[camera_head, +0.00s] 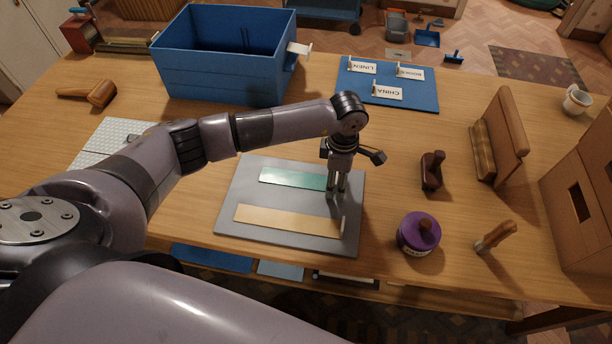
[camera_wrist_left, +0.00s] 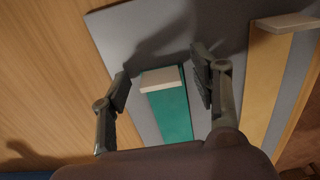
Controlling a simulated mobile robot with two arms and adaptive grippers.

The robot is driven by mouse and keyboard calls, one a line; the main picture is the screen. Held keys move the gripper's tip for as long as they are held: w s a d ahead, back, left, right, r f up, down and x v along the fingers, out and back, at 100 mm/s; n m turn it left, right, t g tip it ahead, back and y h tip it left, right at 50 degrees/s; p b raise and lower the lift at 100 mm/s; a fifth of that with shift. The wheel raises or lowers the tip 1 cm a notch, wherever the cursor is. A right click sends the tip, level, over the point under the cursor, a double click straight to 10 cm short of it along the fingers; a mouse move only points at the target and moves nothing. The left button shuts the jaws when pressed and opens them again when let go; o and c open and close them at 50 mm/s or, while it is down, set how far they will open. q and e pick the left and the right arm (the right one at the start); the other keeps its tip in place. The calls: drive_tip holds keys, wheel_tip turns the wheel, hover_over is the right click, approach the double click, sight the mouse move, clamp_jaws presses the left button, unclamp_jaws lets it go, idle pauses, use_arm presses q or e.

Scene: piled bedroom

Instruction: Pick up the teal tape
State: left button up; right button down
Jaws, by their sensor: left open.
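The teal tape (camera_head: 292,178) is a flat strip lying on a grey board (camera_head: 232,190) on the wooden table. In the left wrist view the teal tape (camera_wrist_left: 172,114) has a pale raised end piece (camera_wrist_left: 161,79). My left gripper (camera_head: 335,194) points down over the tape's right end in the head view. In the left wrist view its fingers (camera_wrist_left: 162,82) are open, one on each side of the strip's end, with nothing between them but the tape below. How far the fingertips are above the board is hard to tell. My right gripper is not in view.
A tan strip (camera_head: 285,219) lies on the same board, in front of the teal one. A purple-lidded jar (camera_head: 419,234), a brush-like tool (camera_head: 496,236) and a dark wooden tool (camera_head: 432,170) stand to the right. A blue bin (camera_head: 225,80) stands behind.

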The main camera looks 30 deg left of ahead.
use_arm(q)
drive_tip(key=shift+f, duration=0.1)
drive_tip(key=shift+c, duration=0.2)
drive_tip(key=c, duration=0.8)
drive_tip(key=shift+r, duration=0.2)
